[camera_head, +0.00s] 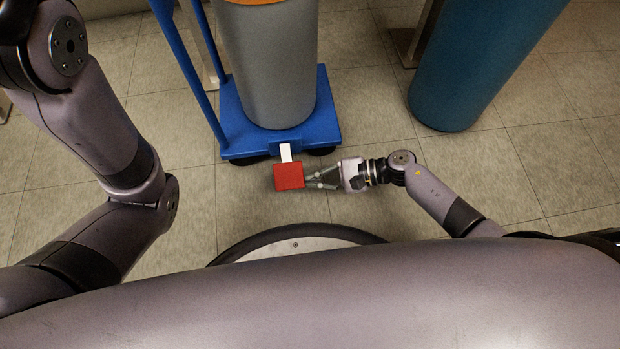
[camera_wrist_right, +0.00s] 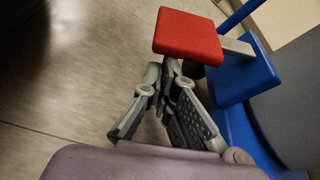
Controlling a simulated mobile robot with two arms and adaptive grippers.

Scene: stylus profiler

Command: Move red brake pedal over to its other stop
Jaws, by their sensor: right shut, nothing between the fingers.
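The red brake pedal (camera_head: 289,176) is a square red pad on a short pale lever (camera_head: 286,153) that sticks out from the front edge of the blue cart base (camera_head: 240,145). My right gripper (camera_head: 314,181) is shut and empty, with its fingertips at the pedal's right side in the head view. In the right wrist view the pedal (camera_wrist_right: 187,35) is just beyond the closed fingertips (camera_wrist_right: 170,68); I cannot tell whether they touch it. The fingertips look partly below the pad. My left arm shows at the left of the head view, but its gripper is not visible.
A large grey cylinder (camera_head: 270,70) stands on the cart base, beside the cart's blue upright rails (camera_head: 187,70). A teal cylinder (camera_head: 480,60) stands to the right.

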